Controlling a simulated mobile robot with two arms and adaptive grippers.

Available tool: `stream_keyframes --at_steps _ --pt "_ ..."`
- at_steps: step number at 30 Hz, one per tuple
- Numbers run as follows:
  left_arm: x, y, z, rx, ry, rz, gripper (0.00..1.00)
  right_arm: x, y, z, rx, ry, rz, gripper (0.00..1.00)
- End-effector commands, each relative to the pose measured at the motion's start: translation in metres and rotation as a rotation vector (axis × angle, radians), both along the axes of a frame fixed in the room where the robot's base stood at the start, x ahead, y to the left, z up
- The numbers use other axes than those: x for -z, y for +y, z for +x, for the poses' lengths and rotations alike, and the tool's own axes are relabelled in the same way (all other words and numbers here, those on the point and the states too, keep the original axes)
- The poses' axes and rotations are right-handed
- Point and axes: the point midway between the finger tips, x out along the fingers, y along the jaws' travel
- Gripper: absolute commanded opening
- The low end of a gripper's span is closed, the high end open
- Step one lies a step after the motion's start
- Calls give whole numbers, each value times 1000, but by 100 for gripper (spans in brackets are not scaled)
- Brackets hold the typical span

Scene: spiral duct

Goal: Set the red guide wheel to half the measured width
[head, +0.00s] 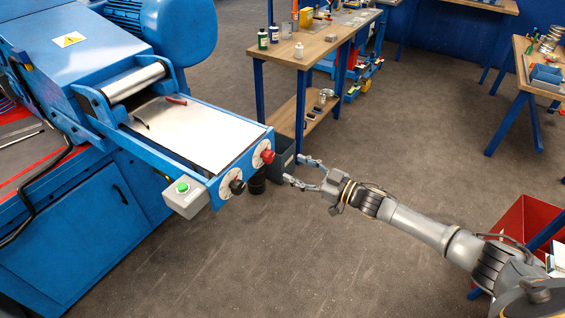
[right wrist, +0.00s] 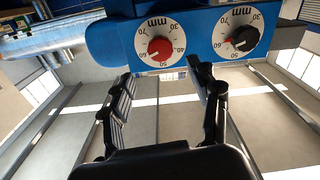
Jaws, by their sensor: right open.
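The red guide wheel (head: 267,155) sits on the blue front face of the machine's feed table (head: 225,178), on a white dial marked in mm. It also shows in the right wrist view (right wrist: 160,48), where the picture is turned over and its setting is hard to read. A black wheel (head: 237,186) on a similar dial is beside it, also seen in the right wrist view (right wrist: 244,38). My right gripper (head: 296,171) is open and empty, facing the red wheel and apart from it. In the wrist view its fingers (right wrist: 160,76) flank that wheel. My left gripper is out of view.
A pale sheet (head: 195,132) lies on the feed table, with a small red-handled tool (head: 176,100) on it. A grey box with a green button (head: 183,188) hangs beside the black wheel. A workbench (head: 300,50) stands behind. Open floor (head: 300,260) lies in front.

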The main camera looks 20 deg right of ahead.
Motion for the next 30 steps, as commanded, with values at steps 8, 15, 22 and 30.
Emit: stream_keyframes --at_steps 8,15,22,30 --pt "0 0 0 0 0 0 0 0 -21 -27 -1 1 1 61" --pt "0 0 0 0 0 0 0 0 -22 -29 -1 -1 1 61" --pt "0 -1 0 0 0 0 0 0 -22 -29 -1 0 1 61" --pt "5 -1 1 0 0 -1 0 54 -33 -29 93 65 -27 61"
